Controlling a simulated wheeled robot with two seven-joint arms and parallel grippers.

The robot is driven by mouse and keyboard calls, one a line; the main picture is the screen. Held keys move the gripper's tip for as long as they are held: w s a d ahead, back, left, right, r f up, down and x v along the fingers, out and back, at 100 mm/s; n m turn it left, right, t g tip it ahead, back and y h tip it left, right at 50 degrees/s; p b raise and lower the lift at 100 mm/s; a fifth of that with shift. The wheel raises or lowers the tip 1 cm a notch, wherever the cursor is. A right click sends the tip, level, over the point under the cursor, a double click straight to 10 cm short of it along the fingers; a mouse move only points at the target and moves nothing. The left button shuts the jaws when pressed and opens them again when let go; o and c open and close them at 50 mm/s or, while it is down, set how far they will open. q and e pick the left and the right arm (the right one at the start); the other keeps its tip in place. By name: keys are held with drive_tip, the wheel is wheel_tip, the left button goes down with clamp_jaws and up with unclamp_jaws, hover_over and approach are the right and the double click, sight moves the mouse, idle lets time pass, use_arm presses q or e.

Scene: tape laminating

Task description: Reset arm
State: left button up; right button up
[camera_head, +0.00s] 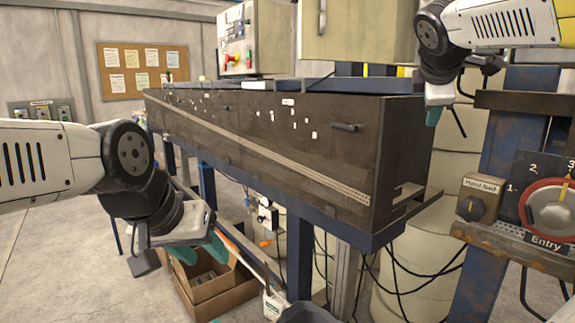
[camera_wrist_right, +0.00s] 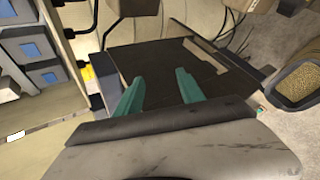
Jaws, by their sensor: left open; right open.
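My left arm comes in from the left in the head view. Its gripper (camera_head: 200,251) has teal fingertips, points down and is open, in front of the long dark machine (camera_head: 270,135). Nothing shows between its fingers. My right arm comes in at the upper right. Its gripper (camera_head: 436,116) hangs beside the machine's right end and shows only in part there. In the right wrist view both teal fingers of the right gripper (camera_wrist_right: 158,92) stand apart with nothing between them, over a dark brown surface (camera_wrist_right: 150,60).
A control panel with a red dial (camera_head: 550,203) and a hand feed knob (camera_head: 478,198) stands at the right. Cardboard boxes (camera_head: 215,285) sit on the floor below my left gripper. Black cables hang under the machine. Open floor (camera_head: 60,270) lies at the left.

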drive_tip(key=s+a+f+m+g+y, duration=0.2)
drive_tip(key=s+a+f+m+y, duration=0.1)
drive_tip(key=s+a+f+m, duration=0.4)
drive_tip(key=s+a+f+m+g+y, duration=0.1)
drive_tip(key=s+a+f+m+y, duration=0.3)
drive_tip(key=s+a+f, duration=0.7)
wheel_tip(320, 180, down, 5)
drive_tip(key=s+m, duration=0.2)
drive_tip(key=shift+m+g, duration=0.4)
